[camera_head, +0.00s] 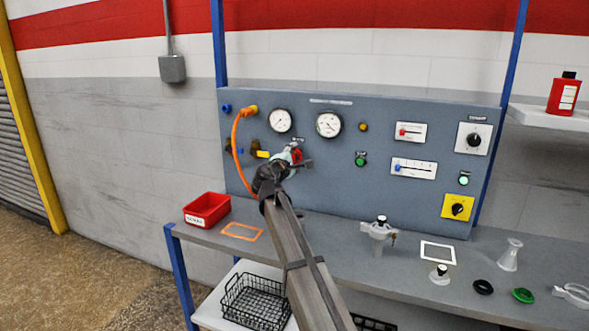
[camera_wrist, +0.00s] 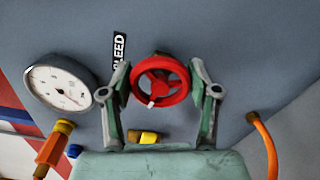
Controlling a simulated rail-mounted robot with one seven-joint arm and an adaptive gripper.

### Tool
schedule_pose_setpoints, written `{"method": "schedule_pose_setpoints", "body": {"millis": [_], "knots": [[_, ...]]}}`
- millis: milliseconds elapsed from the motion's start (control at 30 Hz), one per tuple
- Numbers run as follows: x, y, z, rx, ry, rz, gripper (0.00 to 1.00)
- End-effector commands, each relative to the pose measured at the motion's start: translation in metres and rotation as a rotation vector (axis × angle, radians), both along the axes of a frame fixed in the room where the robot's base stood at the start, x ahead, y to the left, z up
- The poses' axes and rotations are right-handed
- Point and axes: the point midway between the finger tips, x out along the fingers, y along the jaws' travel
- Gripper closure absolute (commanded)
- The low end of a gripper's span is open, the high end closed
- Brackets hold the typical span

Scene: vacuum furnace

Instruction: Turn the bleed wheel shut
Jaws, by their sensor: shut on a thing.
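The red bleed wheel (camera_wrist: 161,82) sits on the grey panel, in the middle of the wrist view, with a white mark at its lower left rim.
Two round gauges (camera_head: 280,121) (camera_head: 328,124) sit above the wheel. An orange hose (camera_head: 236,150) curves down left of my gripper. A yellow-handled fitting (camera_head: 262,154) is close at the left. A red bin (camera_head: 207,209) and small parts stand on the bench below.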

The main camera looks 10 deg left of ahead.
Motion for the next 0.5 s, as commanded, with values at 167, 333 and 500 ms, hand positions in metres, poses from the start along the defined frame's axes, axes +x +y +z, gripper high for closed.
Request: {"method": "schedule_pose_setpoints", "body": {"millis": [167, 333, 500], "knots": [[0.0024, 0.0002, -0.0051, 0.160, -0.049, 0.000, 0.74], [0.0024, 0.0003, -0.0052, 0.314, -0.094, 0.001, 0.74], [0.0025, 0.0005, -0.0049, 0.469, -0.139, 0.002, 0.74]]}}
